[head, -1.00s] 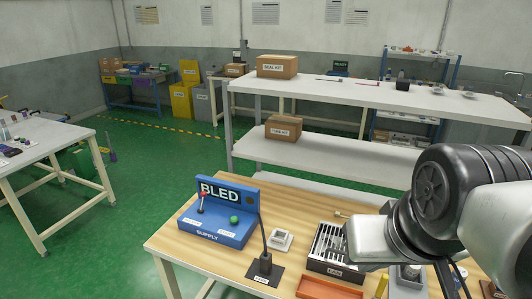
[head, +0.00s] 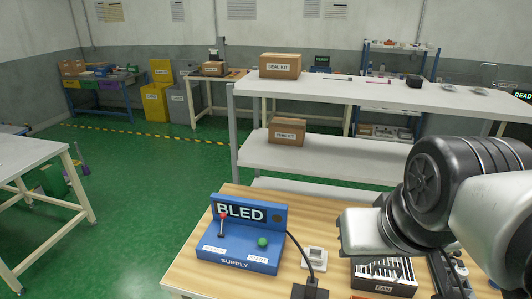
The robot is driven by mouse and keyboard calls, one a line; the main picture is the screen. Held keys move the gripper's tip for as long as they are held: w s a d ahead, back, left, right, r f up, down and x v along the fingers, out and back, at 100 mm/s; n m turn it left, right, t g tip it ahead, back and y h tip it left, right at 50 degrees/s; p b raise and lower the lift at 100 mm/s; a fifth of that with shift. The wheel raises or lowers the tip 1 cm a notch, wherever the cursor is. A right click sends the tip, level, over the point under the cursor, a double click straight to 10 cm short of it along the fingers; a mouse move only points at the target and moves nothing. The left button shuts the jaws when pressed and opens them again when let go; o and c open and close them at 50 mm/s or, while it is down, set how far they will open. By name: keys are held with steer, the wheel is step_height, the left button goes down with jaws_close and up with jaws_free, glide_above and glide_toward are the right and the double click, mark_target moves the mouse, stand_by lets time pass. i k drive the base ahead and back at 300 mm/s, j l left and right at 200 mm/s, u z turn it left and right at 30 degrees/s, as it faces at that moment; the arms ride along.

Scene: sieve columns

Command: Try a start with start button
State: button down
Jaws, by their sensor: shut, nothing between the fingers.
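The start button (head: 263,242) is a round green knob on the right of the sloped top of a blue supply box (head: 235,262). A label in front of it reads START. A red-tipped lever (head: 222,224) stands upright on the left of the same box. The box's raised back panel shows the word BLED (head: 240,212). My gripper (head: 362,234) is in the head view, right of the box and apart from it, above the wooden bench. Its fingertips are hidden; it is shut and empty.
A small white switch (head: 314,259) and a dark upright fitting (head: 310,288) with a cable stand right of the box. A slotted black tray (head: 384,276) lies under my arm. A white shelf table (head: 350,88) with boxes stands behind the bench. Green floor lies open to the left.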

mark_target(262, 242)
steer(key=i+j, duration=0.1)
steer(key=j, duration=0.25)
steer(key=i+j, duration=0.1)
steer(key=j, duration=0.25)
steer(key=i+j, duration=0.1)
steer(key=j, duration=0.3)
steer(key=i+j, duration=0.1)
steer(key=j, duration=0.25)
